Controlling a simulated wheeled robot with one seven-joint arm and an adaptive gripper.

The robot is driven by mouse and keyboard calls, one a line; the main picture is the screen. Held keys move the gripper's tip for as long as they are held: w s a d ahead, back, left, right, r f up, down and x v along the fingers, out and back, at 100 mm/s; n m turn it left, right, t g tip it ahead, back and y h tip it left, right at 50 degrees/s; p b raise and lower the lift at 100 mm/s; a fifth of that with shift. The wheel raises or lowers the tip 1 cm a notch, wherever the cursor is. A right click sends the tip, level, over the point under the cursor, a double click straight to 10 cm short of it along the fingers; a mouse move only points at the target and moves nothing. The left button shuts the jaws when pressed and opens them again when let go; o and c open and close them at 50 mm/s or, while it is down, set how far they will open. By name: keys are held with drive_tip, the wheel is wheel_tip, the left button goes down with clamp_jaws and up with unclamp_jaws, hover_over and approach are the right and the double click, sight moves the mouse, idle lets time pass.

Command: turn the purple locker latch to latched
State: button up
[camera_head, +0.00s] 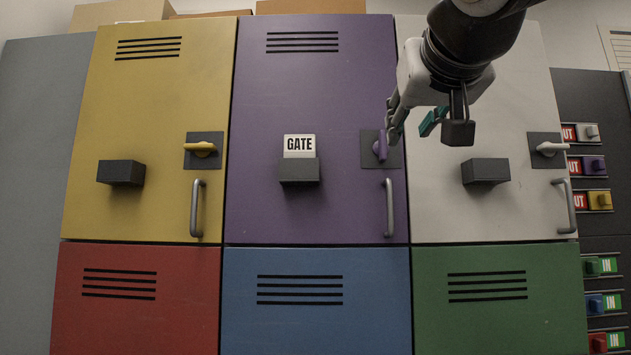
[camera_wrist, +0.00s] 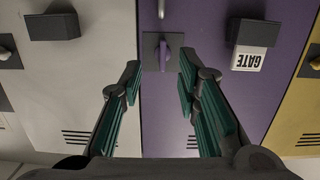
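The purple locker (camera_head: 310,110) is the middle one of the upper row, with its door closed. Its purple latch handle (camera_head: 380,147) stands upright on a dark square plate near the door's right edge. The handle also shows in the wrist view (camera_wrist: 165,53), where it points along the picture's height. My gripper (camera_head: 412,122) is in front of the door, up and to the right of the latch. In the wrist view my gripper (camera_wrist: 160,78) is open and empty. Its fingers are spread to either side of the handle's line, and the handle appears beyond the fingertips.
A yellow locker (camera_head: 150,100) and a white locker (camera_head: 500,110) flank it, their latch handles roughly level. A grey pull handle (camera_head: 389,207) lies below the purple latch. A dark holder (camera_head: 299,172) bears a GATE card (camera_head: 299,145). A board (camera_head: 590,95) with IN and OUT sliders stands right.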

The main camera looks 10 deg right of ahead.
sight(384, 137)
drive_tip(key=shift+t, duration=0.6)
drive_tip(key=w+r, duration=0.1)
drive_tip(key=w, duration=0.3)
drive_tip(key=w+r, duration=0.1)
drive_tip(key=w, duration=0.4)
drive_tip(key=w+d+r, duration=0.1)
drive_tip(key=w, duration=0.4)
drive_tip(key=shift+d+r+p, duration=0.1)
drive_tip(key=shift+r+p, duration=0.05)
drive_tip(key=shift+p, duration=0.2)
clamp_jaws()
